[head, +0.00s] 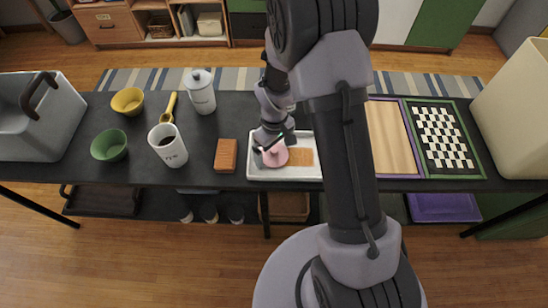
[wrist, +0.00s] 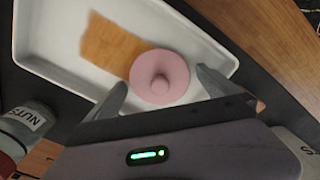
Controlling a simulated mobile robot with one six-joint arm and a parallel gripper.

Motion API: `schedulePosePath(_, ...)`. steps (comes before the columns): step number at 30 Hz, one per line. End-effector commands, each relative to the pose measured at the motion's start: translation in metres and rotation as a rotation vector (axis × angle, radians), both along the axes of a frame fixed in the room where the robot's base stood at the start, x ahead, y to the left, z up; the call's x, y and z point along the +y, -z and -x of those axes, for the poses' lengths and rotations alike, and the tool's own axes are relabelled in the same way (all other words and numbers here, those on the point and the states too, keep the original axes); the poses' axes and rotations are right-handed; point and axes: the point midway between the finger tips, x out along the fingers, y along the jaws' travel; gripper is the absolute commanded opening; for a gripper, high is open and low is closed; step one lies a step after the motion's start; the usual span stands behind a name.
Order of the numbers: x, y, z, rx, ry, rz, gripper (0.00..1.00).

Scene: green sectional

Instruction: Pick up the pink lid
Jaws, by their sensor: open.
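The pink lid (wrist: 160,78) is a round disc with a small knob on top, in the white tray (wrist: 55,62). In the wrist view it lies between the two fingertips of my gripper (wrist: 163,92), partly over one end of a brown rectangular piece (wrist: 112,45). My gripper is open, with one finger on each side of the lid. In the head view the lid (head: 275,156) shows beneath my gripper (head: 272,143), in the left part of the tray (head: 285,173). My arm hides the right part of the tray there.
A checkered board (head: 444,138) lies to the right. A jar labelled NUTS (wrist: 27,122) is close in the wrist view.

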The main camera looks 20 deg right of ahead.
Motion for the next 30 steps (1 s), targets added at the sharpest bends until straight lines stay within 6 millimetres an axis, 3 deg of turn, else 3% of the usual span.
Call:
schedulePosePath(4, 0.000, -0.002, -0.001, -0.002, 0.000, 0.000, 1.00)
schedulePosePath(5, 0.000, -0.002, -0.001, -0.002, 0.000, 0.000, 0.96)
schedulePosePath(12, 0.000, -0.002, -0.001, -0.002, 0.000, 0.000, 0.49)
schedulePosePath(13, 0.000, -0.002, -0.001, -0.002, 0.000, 0.000, 0.46)
schedulePosePath(22, 0.000, -0.008, -0.001, -0.003, -0.001, 0.000, 0.46)
schedulePosePath(30, 0.005, -0.043, 0.002, -0.002, -0.003, 0.000, 0.46)
